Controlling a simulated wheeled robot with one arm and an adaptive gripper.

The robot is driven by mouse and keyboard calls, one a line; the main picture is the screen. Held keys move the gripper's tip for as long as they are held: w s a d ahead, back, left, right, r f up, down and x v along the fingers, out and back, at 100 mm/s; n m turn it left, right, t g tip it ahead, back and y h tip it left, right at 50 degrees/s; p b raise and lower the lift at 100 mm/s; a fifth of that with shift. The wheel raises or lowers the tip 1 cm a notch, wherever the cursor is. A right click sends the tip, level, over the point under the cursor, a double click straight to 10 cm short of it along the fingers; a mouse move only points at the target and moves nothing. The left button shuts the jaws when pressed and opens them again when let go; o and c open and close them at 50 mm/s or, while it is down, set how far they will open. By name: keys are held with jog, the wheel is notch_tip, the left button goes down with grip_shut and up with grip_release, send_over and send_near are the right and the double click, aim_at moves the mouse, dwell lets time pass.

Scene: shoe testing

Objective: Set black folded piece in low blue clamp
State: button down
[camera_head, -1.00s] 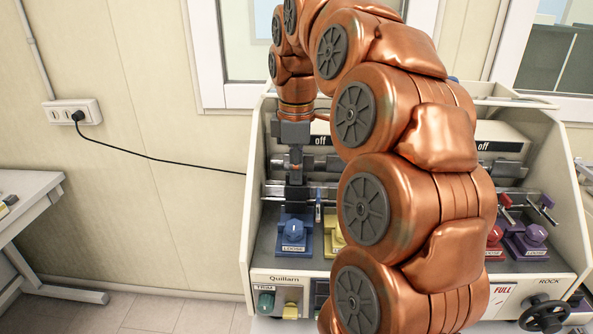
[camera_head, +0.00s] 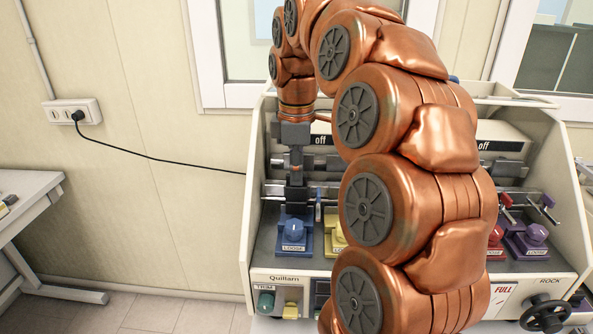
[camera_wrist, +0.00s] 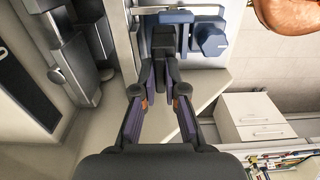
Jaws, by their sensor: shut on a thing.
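My gripper (camera_head: 296,178) is over the left end of the machine, pointing down. In the wrist view its two fingers (camera_wrist: 161,70) close in on the black folded piece (camera_wrist: 163,40), which shows beyond the fingertips. In the head view the piece is a small dark shape (camera_head: 296,196) under the gripper, hard to tell from the fingers. The low blue clamp (camera_head: 296,243), with a blue knob and a "LOOSE" label, stands just below. It also shows at the top of the wrist view (camera_wrist: 211,40). I cannot tell whether the piece touches the clamp jaws.
A yellow clamp (camera_head: 335,238) is right of the blue one, partly hidden by my arm. A red clamp (camera_head: 494,240) and a purple clamp (camera_head: 533,238) stand farther right. A metal rail (camera_head: 275,190) runs behind. The machine's left side wall (camera_head: 252,190) is close.

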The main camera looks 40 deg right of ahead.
aim_at(296, 194)
jog(key=shift+f+b, duration=0.75)
jog(key=shift+f, duration=0.7)
jog(key=c, duration=1.2)
grip_release()
jog(key=shift+o, duration=0.2)
